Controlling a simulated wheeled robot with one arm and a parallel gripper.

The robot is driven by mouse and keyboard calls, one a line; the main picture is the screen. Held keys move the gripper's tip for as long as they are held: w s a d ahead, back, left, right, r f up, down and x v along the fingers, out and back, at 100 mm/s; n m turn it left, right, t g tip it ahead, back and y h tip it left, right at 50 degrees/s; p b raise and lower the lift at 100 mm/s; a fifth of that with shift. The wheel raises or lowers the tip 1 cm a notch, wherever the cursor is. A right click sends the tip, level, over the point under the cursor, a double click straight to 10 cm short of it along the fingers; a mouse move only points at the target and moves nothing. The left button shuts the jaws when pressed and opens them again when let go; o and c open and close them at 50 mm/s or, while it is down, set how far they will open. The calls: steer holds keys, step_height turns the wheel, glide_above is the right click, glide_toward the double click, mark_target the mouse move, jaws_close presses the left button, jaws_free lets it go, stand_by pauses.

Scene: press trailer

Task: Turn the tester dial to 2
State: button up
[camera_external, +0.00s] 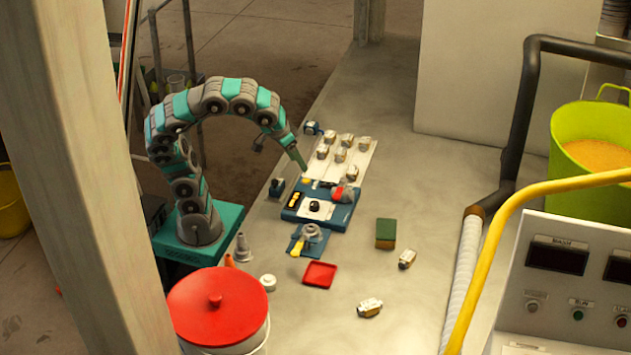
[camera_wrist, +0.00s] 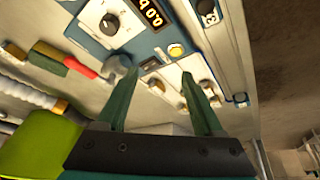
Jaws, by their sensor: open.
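The blue tester (camera_external: 291,213) lies on the grey worktop. Its black dial (camera_external: 315,207) sits on a white plate and also shows at the top of the wrist view (camera_wrist: 110,24), with a light pointer mark. The number it points to is too small to read. An orange-digit display (camera_wrist: 150,14) is beside it. My gripper (camera_external: 300,163) is above the far end of the tester, apart from the dial. In the wrist view my gripper (camera_wrist: 158,72) has its two fingers spread with nothing between them.
A white board (camera_external: 358,178) with several small parts adjoins the tester's far side. A grey and red object (camera_external: 342,193) sits at its right edge. Worktop to the right is mostly clear.

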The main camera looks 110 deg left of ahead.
glide_toward(314, 203)
steer(key=shift+m, duration=0.4)
steer(key=shift+x, duration=4.3)
steer(key=shift+w, duration=0.1)
steer(key=shift+c, duration=0.2)
jaws_close()
